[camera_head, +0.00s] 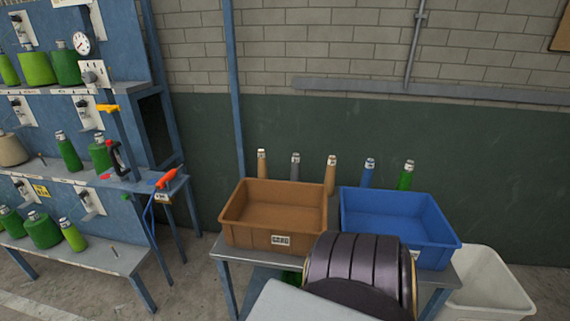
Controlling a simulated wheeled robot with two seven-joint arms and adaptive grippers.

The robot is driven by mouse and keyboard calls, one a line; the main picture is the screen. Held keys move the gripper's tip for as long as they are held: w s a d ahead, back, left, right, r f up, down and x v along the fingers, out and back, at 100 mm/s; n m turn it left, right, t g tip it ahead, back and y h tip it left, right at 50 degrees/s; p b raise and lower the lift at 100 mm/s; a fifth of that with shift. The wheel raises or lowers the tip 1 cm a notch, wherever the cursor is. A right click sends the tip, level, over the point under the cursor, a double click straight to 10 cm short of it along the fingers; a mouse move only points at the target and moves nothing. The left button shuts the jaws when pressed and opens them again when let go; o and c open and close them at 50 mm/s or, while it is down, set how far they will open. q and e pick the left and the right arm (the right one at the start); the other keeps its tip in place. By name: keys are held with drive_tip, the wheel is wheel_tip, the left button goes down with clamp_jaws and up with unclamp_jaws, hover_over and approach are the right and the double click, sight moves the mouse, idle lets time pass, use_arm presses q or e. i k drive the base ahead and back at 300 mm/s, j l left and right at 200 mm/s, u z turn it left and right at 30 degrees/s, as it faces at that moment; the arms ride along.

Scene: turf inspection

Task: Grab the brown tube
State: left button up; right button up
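Two brown-tan tubes stand upright behind the bins on the table. One brown tube (262,164) is at the left end of the row, behind the brown bin. The other brown tube (331,176) is in the middle, behind the gap between the bins. The lower parts of both are hidden by the bins. A grey tube (295,167) stands between them; a blue tube (368,174) and a green tube (406,177) stand to the right. Neither of my grippers is in view.
An empty brown bin (234,233) and an empty blue bin (440,252) sit on the table. A white bin (490,285) stands at the right. A blue rack (128,95) with green bottles and a red-handled tool (167,178) are at the left. The table's front is partly hidden.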

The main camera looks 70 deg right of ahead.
sight(262, 165)
drive_tip(key=z, duration=2)
